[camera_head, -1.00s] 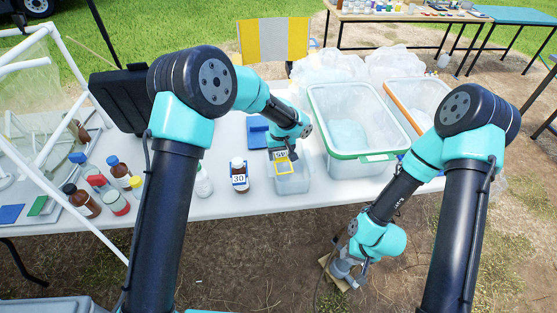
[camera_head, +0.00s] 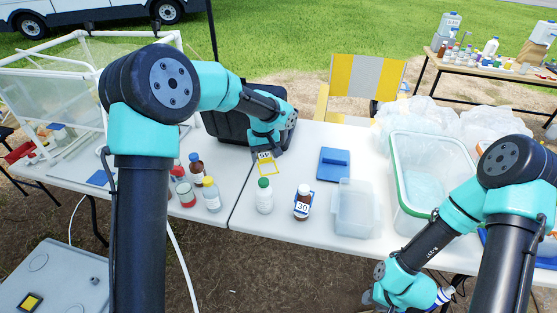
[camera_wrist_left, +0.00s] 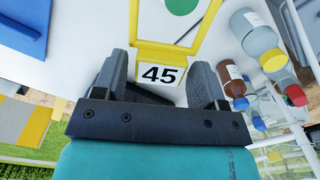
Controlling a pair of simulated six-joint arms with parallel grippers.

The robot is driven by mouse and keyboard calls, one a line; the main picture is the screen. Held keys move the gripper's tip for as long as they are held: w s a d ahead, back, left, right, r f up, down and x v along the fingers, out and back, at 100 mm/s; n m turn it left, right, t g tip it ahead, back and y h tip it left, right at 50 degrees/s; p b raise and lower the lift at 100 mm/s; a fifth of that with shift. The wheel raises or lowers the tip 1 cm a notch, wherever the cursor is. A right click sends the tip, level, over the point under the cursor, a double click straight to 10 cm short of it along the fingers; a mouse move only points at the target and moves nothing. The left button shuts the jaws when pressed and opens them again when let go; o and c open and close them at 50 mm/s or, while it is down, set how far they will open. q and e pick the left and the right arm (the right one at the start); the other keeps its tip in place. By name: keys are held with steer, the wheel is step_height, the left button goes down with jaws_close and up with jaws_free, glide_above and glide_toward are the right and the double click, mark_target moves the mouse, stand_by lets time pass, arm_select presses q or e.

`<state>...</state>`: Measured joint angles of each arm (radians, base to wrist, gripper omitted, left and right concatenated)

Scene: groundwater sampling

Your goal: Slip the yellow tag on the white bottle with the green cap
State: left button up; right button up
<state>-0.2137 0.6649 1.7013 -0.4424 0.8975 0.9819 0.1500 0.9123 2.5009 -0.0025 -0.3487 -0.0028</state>
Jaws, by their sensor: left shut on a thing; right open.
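The white bottle with the green cap (camera_head: 264,197) stands upright on the table near its front edge. Its green cap (camera_wrist_left: 182,4) shows within the tag's frame at the top of the left wrist view. My left gripper (camera_head: 265,151) is shut on the yellow tag (camera_head: 267,168), an open square frame with a label reading 45 (camera_wrist_left: 159,75). The tag is above the table, just behind the green cap in the head view, and I see no contact with the bottle.
A brown bottle with tag 30 (camera_head: 303,203) stands just right of the white bottle. Several other bottles stand left, including a yellow-capped one (camera_head: 211,195). A clear bin (camera_head: 356,210), blue pad (camera_head: 334,163) and black case (camera_head: 228,127) are nearby.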

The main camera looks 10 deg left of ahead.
mark_target(260, 164)
arm_select(q)
steer(key=shift+s+a+r, duration=0.1)
steer(key=shift+s+a, duration=0.05)
steer(key=shift+a, duration=0.3)
steer(key=shift+s+a+r, duration=0.1)
steer(key=shift+a, duration=0.35)
steer(key=shift+f, duration=0.2)
steer(key=shift+f, duration=2.25)
steer(key=shift+f, duration=1.85)
steer(key=o, duration=0.8)
step_height(260, 164, up, 17)
steer(key=shift+r, duration=0.2)
